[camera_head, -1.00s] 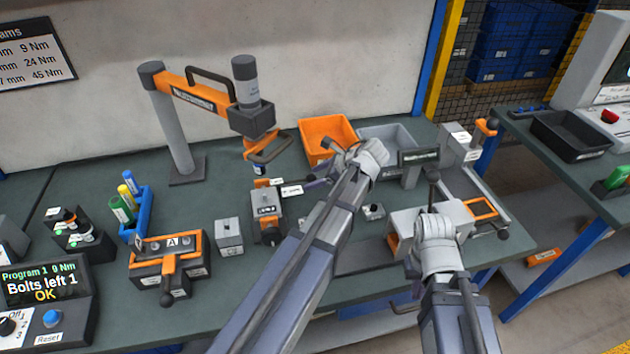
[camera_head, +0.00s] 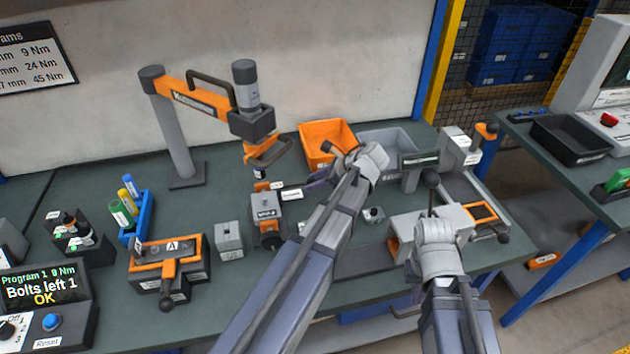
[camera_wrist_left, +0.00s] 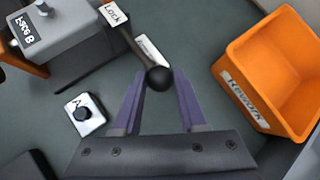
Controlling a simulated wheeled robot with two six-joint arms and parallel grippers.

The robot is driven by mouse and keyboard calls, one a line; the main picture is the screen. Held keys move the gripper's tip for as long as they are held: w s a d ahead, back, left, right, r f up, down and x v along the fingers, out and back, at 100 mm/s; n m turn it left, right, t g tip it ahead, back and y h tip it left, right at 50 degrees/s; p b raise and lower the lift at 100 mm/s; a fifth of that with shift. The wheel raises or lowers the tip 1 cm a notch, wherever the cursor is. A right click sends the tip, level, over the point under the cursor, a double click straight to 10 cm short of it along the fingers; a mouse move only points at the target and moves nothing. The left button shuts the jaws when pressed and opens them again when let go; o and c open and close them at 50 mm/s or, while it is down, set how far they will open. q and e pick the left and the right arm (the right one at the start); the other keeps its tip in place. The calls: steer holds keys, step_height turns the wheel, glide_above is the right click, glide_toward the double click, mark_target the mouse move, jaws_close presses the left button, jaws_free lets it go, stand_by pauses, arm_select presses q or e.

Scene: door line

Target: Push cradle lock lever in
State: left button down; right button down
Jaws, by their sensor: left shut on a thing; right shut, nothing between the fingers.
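The cradle (camera_head: 266,208) stands mid-bench and carries a grey block, whose label reads "Face B" (camera_wrist_left: 25,28) in the left wrist view. Beside it is a "Lock" label (camera_wrist_left: 113,13). The dark lock lever (camera_wrist_left: 132,45) runs from there to a black ball knob (camera_wrist_left: 158,78). My left gripper (camera_wrist_left: 160,82) is shut on this knob, its purple fingers on either side.
An orange bin (camera_head: 312,160) and a grey bin (camera_head: 402,143) stand behind my left gripper. A small plate marked A with a black knob (camera_wrist_left: 84,113) lies close by. An orange-armed tool stand (camera_head: 187,165) and an orange-topped fixture (camera_head: 200,262) are to the left.

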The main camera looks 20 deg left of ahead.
mark_target(302, 184)
arm_select(q)
steer(key=shift+s, duration=0.1)
stand_by(0.8)
steer(key=shift+s+a, duration=0.9)
steer(key=shift+a, duration=0.25)
steer(key=shift+w, duration=0.1)
steer(key=shift+c, duration=2.4)
jaws_free()
steer(key=shift+a, duration=0.1)
steer(key=p+v, duration=0.5)
steer(key=v, duration=0.3)
